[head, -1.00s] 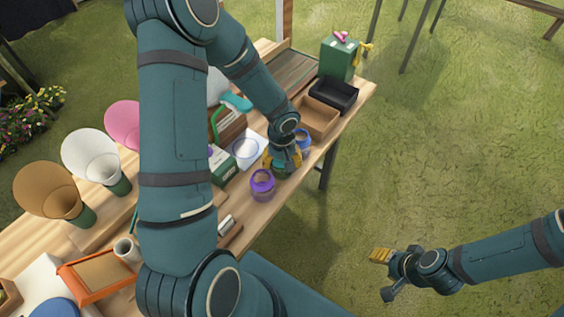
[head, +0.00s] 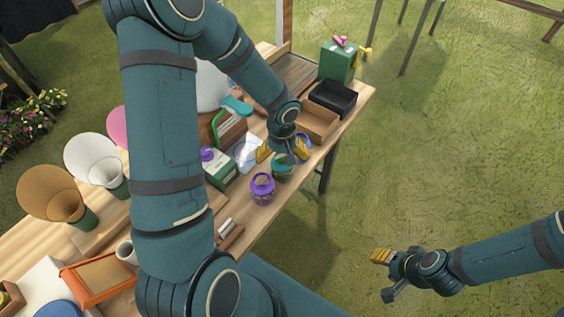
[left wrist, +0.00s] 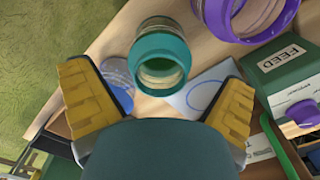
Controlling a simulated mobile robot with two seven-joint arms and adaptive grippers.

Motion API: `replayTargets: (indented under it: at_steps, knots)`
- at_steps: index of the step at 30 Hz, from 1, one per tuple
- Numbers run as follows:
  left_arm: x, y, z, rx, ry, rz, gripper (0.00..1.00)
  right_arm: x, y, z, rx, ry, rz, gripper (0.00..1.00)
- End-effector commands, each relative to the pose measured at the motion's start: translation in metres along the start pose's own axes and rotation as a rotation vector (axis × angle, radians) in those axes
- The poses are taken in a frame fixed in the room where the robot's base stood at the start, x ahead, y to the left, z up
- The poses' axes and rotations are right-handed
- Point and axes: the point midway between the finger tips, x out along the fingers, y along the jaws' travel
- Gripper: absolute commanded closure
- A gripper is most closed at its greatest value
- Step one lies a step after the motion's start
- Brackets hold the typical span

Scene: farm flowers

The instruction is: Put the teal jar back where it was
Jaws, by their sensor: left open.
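The teal jar (head: 282,168) stands upright on the wooden table, between the purple jar (head: 262,188) and the blue jar (head: 304,141). In the left wrist view the teal jar (left wrist: 160,55) shows its open rim and clear body. My left gripper (head: 283,151) is open, just above and behind the teal jar; its yellow fingers are spread wide and apart from it. In the left wrist view the fingers (left wrist: 158,100) hold nothing. My right gripper (head: 381,257) hangs over the grass, away from the table; its jaw state is unclear.
A white sheet with a blue ring (left wrist: 190,99) lies beside the teal jar. A green feed box (head: 219,170) stands to the left. A cardboard tray (head: 317,121) and a black tray (head: 333,98) lie behind. The table's front edge is close to the jars.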

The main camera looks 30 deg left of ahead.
Motion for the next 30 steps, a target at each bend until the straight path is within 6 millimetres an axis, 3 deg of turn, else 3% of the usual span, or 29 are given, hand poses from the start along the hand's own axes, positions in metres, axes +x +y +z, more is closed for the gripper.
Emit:
replayTargets:
  at_steps: [1,6,12,15,17,20,24,30]
  knots:
    - [-0.015,0.000,-0.001,0.000,0.004,0.003,0.00,-0.004,-0.002,-0.001,0.001,0.002,0.000,0.53]
    - [-0.047,0.000,0.000,0.001,0.003,0.002,0.00,-0.009,-0.004,-0.004,0.002,0.008,0.001,0.53]
    - [-0.071,0.000,0.000,0.000,0.001,0.001,0.00,-0.012,-0.005,-0.006,0.004,0.013,0.001,0.53]
    - [-0.073,0.002,0.003,0.009,-0.006,0.007,0.00,-0.013,-0.005,-0.006,0.004,0.013,0.001,0.53]
    - [-0.066,0.009,0.010,0.034,-0.021,0.030,0.00,-0.013,-0.005,-0.006,0.004,0.014,0.001,0.53]
    - [-0.040,0.033,0.035,0.116,-0.066,0.113,0.00,-0.013,-0.005,-0.006,0.004,0.014,0.001,0.53]
    - [0.006,0.072,0.088,0.249,-0.107,0.274,0.00,-0.013,-0.005,-0.006,0.004,0.013,0.001,0.53]
    - [0.056,0.093,0.148,0.378,-0.055,0.390,0.00,-0.013,-0.005,-0.006,0.004,0.013,0.001,0.53]
